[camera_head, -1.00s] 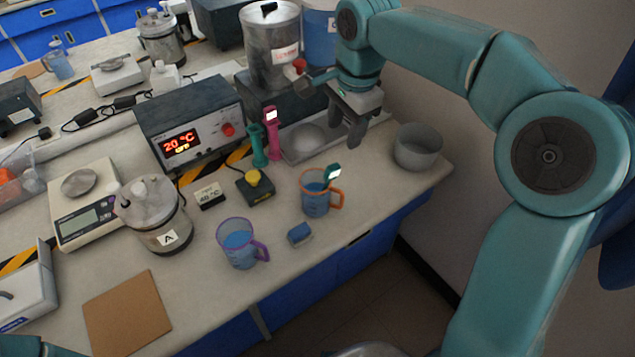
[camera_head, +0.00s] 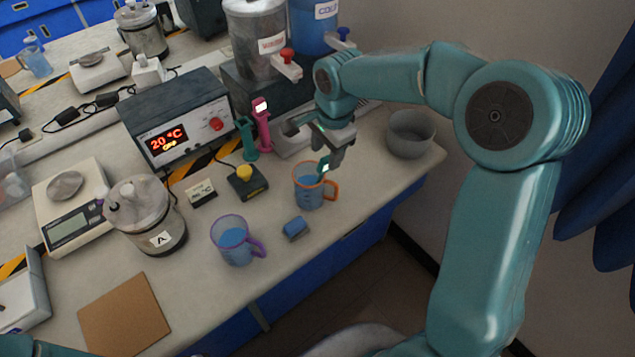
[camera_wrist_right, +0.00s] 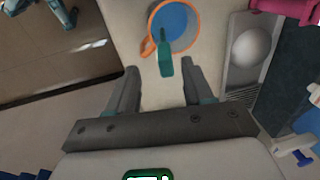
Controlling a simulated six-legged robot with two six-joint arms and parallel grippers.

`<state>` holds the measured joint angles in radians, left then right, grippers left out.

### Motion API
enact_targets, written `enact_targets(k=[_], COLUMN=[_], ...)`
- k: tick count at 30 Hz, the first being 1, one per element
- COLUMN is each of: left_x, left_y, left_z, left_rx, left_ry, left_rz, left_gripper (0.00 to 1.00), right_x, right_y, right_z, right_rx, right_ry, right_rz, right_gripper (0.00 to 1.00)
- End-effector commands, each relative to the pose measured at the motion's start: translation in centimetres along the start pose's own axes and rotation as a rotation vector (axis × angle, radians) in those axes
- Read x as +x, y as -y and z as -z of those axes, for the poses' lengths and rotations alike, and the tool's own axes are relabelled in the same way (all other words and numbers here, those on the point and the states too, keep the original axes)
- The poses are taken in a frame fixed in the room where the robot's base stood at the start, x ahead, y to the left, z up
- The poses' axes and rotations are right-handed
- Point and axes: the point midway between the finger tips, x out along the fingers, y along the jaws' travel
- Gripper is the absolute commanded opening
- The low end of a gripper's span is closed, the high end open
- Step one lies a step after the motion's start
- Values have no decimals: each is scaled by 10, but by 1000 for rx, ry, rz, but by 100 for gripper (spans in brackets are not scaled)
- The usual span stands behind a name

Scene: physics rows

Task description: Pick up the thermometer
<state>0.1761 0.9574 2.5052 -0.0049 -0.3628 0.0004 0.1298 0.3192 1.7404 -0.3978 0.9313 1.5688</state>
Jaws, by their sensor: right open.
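A teal thermometer with a small lit display (camera_head: 325,169) stands tilted in a mug with an orange rim and handle (camera_head: 309,194), which holds blue liquid. In the right wrist view the thermometer (camera_wrist_right: 165,56) leans over the mug rim toward my gripper, its lower end in the liquid. My right gripper (camera_head: 318,151) is open and just above and behind the mug. In the wrist view its two fingers (camera_wrist_right: 160,77) stand apart on either side of the thermometer's line, with the thermometer's top just ahead of the gap. My left gripper is out of view.
A pink instrument (camera_head: 262,132) and a green one (camera_head: 248,142) stand behind. A grey bowl (camera_head: 411,134) is at the right edge.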

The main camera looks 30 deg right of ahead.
Motion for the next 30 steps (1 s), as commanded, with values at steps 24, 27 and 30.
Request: enact_targets(k=[24,27,30], left_x=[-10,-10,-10], left_y=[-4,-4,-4], left_z=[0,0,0], left_rx=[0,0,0], left_ry=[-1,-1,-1], left_rz=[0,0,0], left_gripper=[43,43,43], right_x=[46,46,45], right_y=[4,4,5], right_z=[-3,-3,-3], right_rx=[0,-1,-1], right_ry=[0,0,0], right_rz=[-2,-2,-1], right_gripper=[0,0,0])
